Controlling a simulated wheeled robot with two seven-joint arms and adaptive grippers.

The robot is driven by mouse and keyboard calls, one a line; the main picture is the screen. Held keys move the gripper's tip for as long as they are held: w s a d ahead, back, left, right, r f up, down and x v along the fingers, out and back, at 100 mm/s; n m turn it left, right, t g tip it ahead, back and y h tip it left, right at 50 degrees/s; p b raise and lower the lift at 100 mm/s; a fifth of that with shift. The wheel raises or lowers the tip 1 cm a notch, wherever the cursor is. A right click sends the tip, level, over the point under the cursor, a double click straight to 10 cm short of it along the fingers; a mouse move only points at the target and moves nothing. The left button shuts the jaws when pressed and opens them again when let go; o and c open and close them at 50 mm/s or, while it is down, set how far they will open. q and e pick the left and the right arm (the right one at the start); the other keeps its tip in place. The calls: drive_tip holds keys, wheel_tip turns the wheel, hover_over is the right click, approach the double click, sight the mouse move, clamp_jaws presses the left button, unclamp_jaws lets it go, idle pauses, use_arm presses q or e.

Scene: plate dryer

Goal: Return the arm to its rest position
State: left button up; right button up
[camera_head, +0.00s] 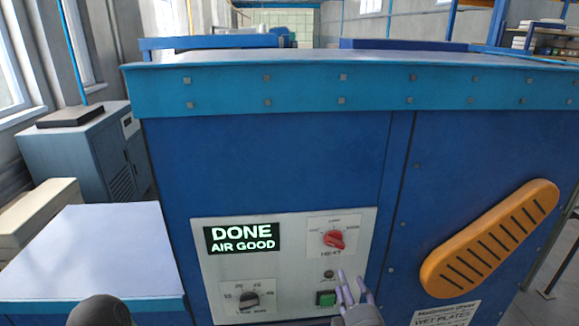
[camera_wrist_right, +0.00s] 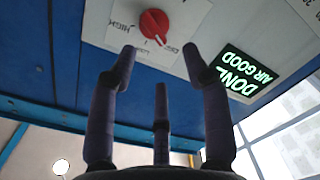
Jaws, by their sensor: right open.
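My right gripper (camera_head: 353,284) is at the bottom of the head view, in front of the dryer's control panel (camera_head: 290,219) and just right of the green switch (camera_head: 325,298). In the right wrist view its fingers (camera_wrist_right: 160,62) are spread and empty, pointing at the panel, which appears upside down. The red heat knob (camera_head: 334,239) is above the gripper in the head view; it also shows in the wrist view (camera_wrist_right: 154,24), apart from the fingers. A dark rounded part of my left arm (camera_head: 100,311) shows at bottom left; no left fingers are visible.
The blue dryer cabinet (camera_head: 280,160) fills the middle. Its display (camera_head: 242,238) reads "DONE AIR GOOD". A dark timer dial (camera_head: 249,299) is below the display. An orange slotted handle (camera_head: 490,238) projects at right. A pale-topped bench (camera_head: 90,250) stands at left.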

drive_tip(key=s+a+f+m+g+b, duration=0.1)
drive_tip(key=f+m+g, duration=0.15)
drive_tip(key=f, duration=0.65)
drive_tip(key=a+f+m+g+y+b, duration=0.1)
drive_tip(key=f+m+g+b, duration=0.15)
drive_tip(key=f, duration=0.75)
drive_tip(key=s+a+f+m+g+b, duration=0.1)
drive_tip(key=f+g, duration=0.2)
drive_tip(key=f, duration=0.6)
drive_tip(key=s+a+f+m+g+y+b, duration=0.1)
drive_tip(key=s+f+m+g, duration=0.3)
drive_tip(key=s+f, duration=0.4)
drive_tip(key=s+a+f+m+g+y+b, duration=0.1)
drive_tip(key=s+a+f+m+g+b, duration=0.1)
drive_tip(key=s+f, duration=0.7)
wheel_tip(320, 180, down, 7)
drive_tip(key=a+m+g, duration=0.1)
drive_tip(key=m+g, duration=0.1)
drive_tip(key=g, duration=0.1)
drive_tip(key=shift+s+a+m, duration=0.2)
drive_tip(key=shift+a+m, duration=0.1)
